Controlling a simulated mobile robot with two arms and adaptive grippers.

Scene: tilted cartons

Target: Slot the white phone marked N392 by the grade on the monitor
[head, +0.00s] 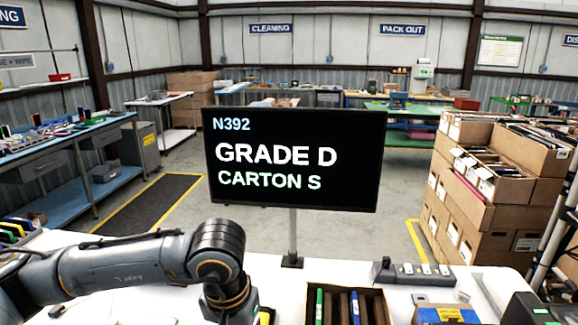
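The monitor (293,158) stands on a post at the back of the white table. It reads N392, GRADE D, CARTON S. An open cardboard carton (373,297) with upright dividers stands at the bottom edge, cut off by the frame. A green-edged slim item (319,306) stands in its left part. My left arm reaches in from the left and bends down just left of this carton; its gripper is below the frame. My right gripper is not in view. I cannot make out a white phone marked N392.
A dark strip with several pale labelled pieces (412,273) lies right of the monitor post. Stacked cartons (478,212) stand beyond the table's right side. The white table (330,271) is bare around the post.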

